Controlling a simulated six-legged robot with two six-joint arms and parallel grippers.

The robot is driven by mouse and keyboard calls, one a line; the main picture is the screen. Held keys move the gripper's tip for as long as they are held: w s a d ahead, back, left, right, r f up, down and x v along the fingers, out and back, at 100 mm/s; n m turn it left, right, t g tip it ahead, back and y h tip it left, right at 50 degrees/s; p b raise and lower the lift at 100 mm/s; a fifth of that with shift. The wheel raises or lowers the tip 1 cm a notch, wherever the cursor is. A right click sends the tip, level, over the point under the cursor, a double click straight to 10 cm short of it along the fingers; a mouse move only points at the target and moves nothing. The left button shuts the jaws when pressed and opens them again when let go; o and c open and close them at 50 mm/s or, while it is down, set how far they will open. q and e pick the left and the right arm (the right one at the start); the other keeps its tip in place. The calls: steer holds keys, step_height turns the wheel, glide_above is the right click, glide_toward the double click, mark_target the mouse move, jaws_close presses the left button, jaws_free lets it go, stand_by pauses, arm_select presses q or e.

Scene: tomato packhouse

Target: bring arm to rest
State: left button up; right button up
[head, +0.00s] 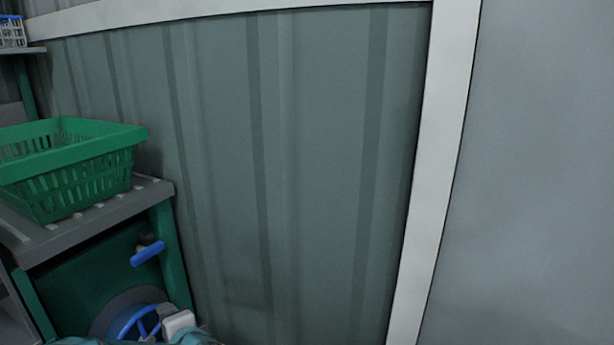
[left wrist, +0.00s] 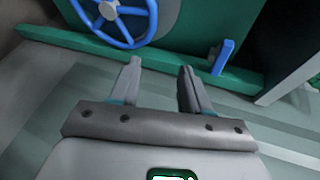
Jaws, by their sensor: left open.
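My left gripper (left wrist: 158,72) shows in the left wrist view with its two grey fingers apart and nothing between them. Beyond its fingertips are a green machine panel and a blue handwheel (left wrist: 117,14). A blue lever (left wrist: 222,57) is to the right of the fingers. I cannot tell how far the fingertips are from these. In the head view, a teal and white part at the bottom edge may be my own arm; the gripper's fingers cannot be made out there. My right gripper is in neither view.
In the head view, a green crate (head: 75,147) sits on a grey-topped stand (head: 155,190) at left. A blue handwheel (head: 135,322) and blue lever (head: 148,253) are below. A corrugated wall (head: 320,180) and a white post (head: 437,170) fill the middle and right.

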arm_select(q)
steer(key=s+d+f+n+g+h+p, duration=0.1)
steer(key=s+d+f+g+h+p, duration=0.35)
steer(key=s+p, duration=0.4)
steer(key=s+d+f+n+g+h+p, duration=0.1)
steer(key=s+d+f+g+h+p, duration=0.2)
steer(key=s+d+g+h+p, duration=0.45)
steer(key=s+d+r+n+t+h+p, duration=0.2)
steer(key=s+d+r+n+p, duration=0.3)
steer(key=p, duration=1)
steer(key=s+r+n, duration=0.2)
steer(key=s+n, duration=0.2)
steer(key=shift+d+r+n+t, duration=0.35)
steer(key=shift+d+n+t, duration=0.05)
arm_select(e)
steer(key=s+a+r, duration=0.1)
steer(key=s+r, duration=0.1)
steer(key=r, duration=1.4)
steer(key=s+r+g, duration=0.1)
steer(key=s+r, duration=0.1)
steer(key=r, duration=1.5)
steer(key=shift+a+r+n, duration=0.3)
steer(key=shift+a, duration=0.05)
